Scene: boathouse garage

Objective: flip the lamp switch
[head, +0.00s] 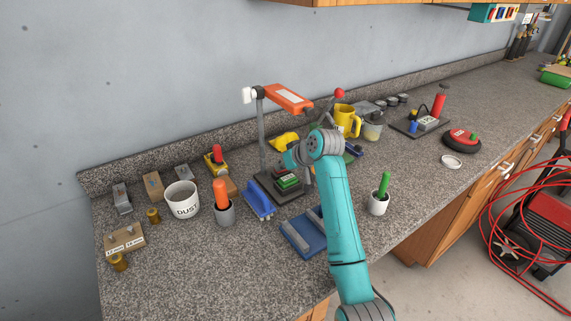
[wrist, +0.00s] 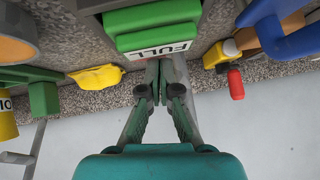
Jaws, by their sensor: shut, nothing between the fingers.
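The lamp has an orange head (head: 288,98) on a grey post (head: 262,135), rising from a dark base on the counter. A green switch block (head: 287,182) sits on the base. In the wrist view a green rocker-like piece (wrist: 155,17) with a white "FULL" label (wrist: 158,49) fills the top middle. My gripper (wrist: 160,68) is shut and empty, its fingertips close to the label's edge. I cannot tell whether they touch it. In the head view my arm reaches over the counter to the lamp's right, and its wrist hides part of the area behind.
A blue brush (head: 259,199) stands left of the lamp base; a blue tray-like block (head: 302,235) lies in front. A grey cup with a green handle (head: 378,203) is at the right. A yellow mug (head: 346,121) stands behind.

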